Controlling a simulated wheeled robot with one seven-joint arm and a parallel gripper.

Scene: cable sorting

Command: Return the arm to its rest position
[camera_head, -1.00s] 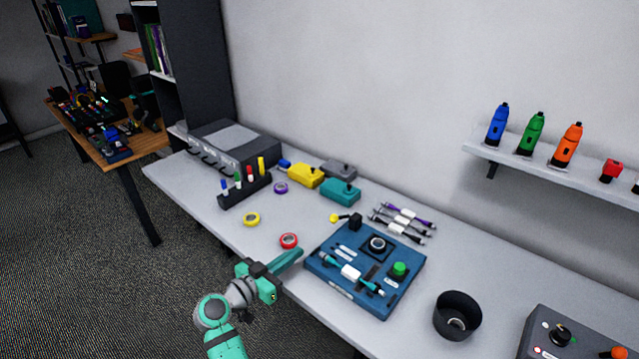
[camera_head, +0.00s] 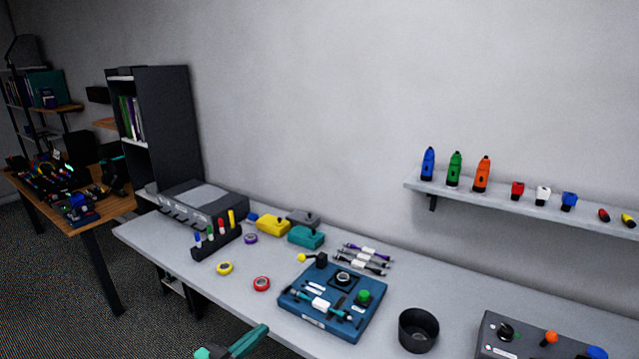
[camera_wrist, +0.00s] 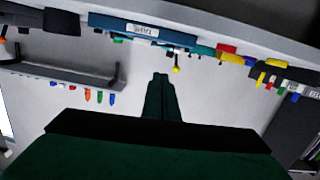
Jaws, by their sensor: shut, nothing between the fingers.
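My gripper (camera_head: 262,330) shows only in part at the bottom edge of the head view, a teal shape in front of the bench's front edge. It is shut and empty. In the wrist view its dark green fingers (camera_wrist: 161,78) lie together with nothing between them. The rest of my arm is mostly below the head view. A blue fixture board (camera_head: 300,303) lies on the bench to the right of the gripper, with a cable piece, a green button and a dark square part on it. The gripper is apart from it.
The grey bench (camera_head: 262,305) holds a red tape roll (camera_head: 261,284), a yellow one (camera_head: 225,268), a marker rack (camera_head: 215,244), bundled cables (camera_head: 362,258), a black cup (camera_head: 418,330) and a control box (camera_head: 490,335). A wall shelf (camera_head: 530,204) is at right. Floor at lower left is clear.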

